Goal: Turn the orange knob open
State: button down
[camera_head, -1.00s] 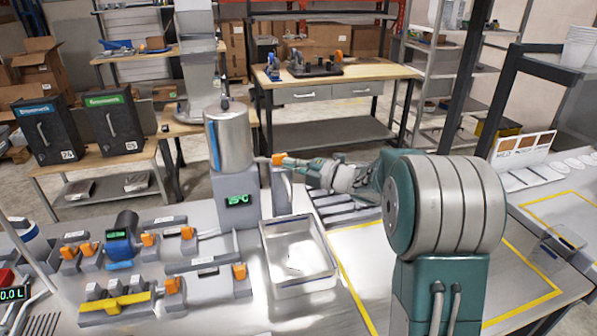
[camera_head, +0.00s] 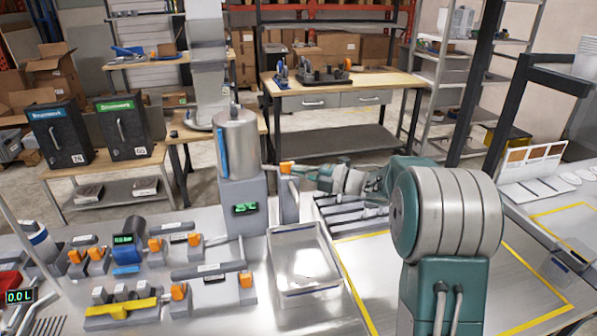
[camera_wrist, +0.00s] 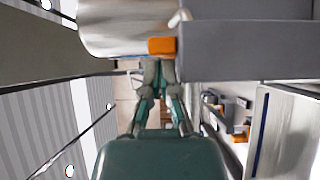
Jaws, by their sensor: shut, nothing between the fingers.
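A cylindrical metal tank (camera_head: 236,146) stands on a grey pedestal with a green digital readout (camera_head: 246,208). The small orange knob (camera_head: 287,168) is on the tank's right side, above the metal tray. It also shows in the wrist view (camera_wrist: 161,46), between the tank and a grey block. My gripper (camera_head: 302,171) comes in from the right at knob height. In the wrist view my gripper (camera_wrist: 158,68) has its fingertips together just below the knob, with nothing between them. I cannot tell whether they touch the knob.
An open metal tray (camera_head: 303,262) sits below the knob. A dark rack (camera_head: 345,212) lies below my arm.

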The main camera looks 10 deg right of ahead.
jog(key=shift+w+d+n+g+y, duration=0.1)
jog(key=shift+n+g+y, duration=0.55)
jog(key=shift+g, duration=0.25)
jog(key=shift+w+d, duration=0.45)
jog(key=shift+w, duration=0.1)
dwell(1.6)
jog(key=shift+w+d+n+g+y, duration=0.2)
jog(key=shift+w+n+g+y, duration=0.25)
jog(key=shift+w+n+g, duration=0.55)
jog(key=shift+w+a, duration=0.25)
jog(key=shift+w, duration=0.5)
dwell(1.2)
